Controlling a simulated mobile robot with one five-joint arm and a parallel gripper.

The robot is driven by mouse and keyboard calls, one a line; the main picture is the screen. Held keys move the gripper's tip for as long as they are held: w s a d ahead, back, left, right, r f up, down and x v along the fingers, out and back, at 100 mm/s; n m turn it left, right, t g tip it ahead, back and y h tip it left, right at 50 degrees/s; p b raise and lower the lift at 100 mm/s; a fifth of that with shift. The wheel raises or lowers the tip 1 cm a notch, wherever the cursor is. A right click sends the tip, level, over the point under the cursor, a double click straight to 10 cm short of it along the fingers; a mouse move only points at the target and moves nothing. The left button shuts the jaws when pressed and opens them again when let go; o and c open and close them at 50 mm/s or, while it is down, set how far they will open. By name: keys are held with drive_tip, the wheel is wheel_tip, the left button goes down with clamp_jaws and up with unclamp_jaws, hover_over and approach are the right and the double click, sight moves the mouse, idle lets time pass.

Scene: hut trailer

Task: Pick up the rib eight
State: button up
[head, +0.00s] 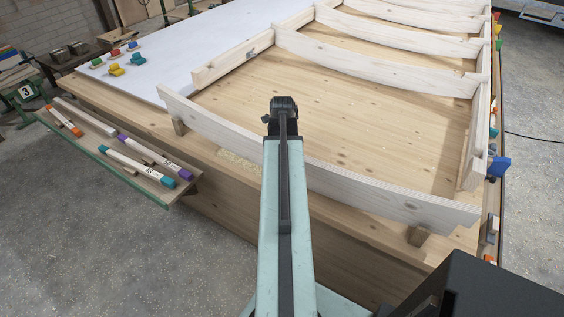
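Several long, pale, curved wooden ribs lie across the large wooden table (350,95). The nearest rib (375,192) runs from upper left to lower right along the near side, on small wooden blocks (418,236). Another rib (375,68) spans the frame farther back. I can read no number on any rib, so I cannot tell which is rib eight. My gripper (283,103) appears at the end of my extended arm, overlapping the area just beyond the nearest rib. My arm hides part of that rib. The fingers are too small and dark to tell open from shut.
A green-edged side shelf (100,152) at left holds sticks with coloured ends. A white sheet (180,55) and coloured clamp-like pieces (137,60) lie at the back left. A blue piece (498,167) sticks out at the right edge. Grey floor at left is open.

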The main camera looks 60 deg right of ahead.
clamp_jaws()
drive_tip(key=shift+r, duration=0.1)
idle(1.2)
